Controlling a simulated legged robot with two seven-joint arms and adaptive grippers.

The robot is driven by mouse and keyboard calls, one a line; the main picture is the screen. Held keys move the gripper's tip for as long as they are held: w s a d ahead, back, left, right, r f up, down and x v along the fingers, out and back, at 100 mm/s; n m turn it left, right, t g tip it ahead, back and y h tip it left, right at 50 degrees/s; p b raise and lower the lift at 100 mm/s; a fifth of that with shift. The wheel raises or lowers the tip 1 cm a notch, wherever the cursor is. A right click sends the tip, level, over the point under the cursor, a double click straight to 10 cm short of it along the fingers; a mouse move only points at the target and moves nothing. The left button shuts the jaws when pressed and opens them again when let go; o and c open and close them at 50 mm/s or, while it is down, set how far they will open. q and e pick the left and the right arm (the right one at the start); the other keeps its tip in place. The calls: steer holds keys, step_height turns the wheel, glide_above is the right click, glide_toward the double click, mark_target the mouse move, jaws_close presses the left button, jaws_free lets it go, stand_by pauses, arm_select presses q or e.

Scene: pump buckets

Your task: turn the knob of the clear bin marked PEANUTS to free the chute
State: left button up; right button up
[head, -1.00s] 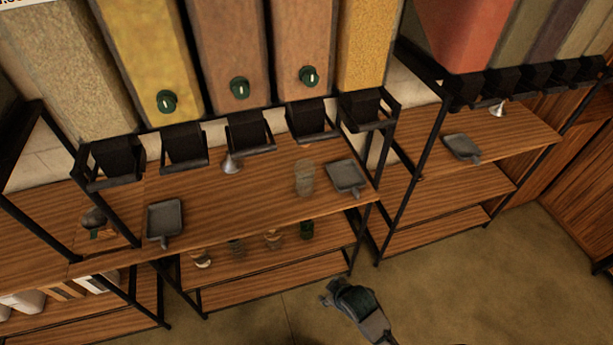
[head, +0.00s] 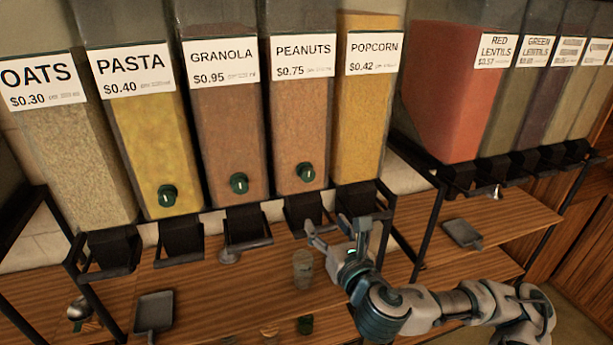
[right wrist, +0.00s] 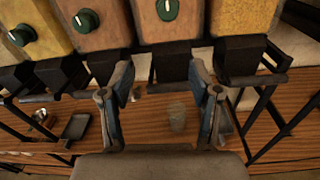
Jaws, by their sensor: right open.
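The clear bin marked PEANUTS (head: 300,115) stands in the row of bins, filled with a brown-orange load. Its dark green round knob (head: 306,172) is low on its front, with a pale upright mark. The knob also shows at the top of the right wrist view (right wrist: 167,9). Its black chute (head: 307,212) juts out below. My right gripper (head: 338,232) is open and empty, below and a little right of the knob, in front of the chutes and apart from the knob. In the right wrist view its fingers (right wrist: 164,88) are spread wide. My left gripper is not in view.
PASTA (head: 155,140) and GRANOLA (head: 228,125) bins have similar knobs; POPCORN (head: 360,120) stands right. A clear jar (head: 303,268) stands on the wooden shelf below the chutes. A dark scoop (head: 155,312) lies at left. Black rails frame the chutes.

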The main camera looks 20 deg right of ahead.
mark_target(309, 176)
steer(key=shift+n, duration=0.4)
steer(key=w, duration=0.5)
steer(key=w+r, duration=0.1)
steer(key=w, duration=0.4)
steer(key=w+d+r+p, duration=0.1)
steer(key=w, duration=0.5)
steer(key=shift+w, duration=0.6)
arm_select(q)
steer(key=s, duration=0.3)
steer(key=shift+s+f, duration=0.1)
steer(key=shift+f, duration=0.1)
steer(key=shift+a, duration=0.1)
arm_select(e)
steer(key=shift+a, duration=0.1)
steer(key=shift+c, duration=1.2)
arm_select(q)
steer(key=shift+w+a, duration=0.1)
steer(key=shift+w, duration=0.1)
arm_select(e)
steer(key=c, duration=0.7)
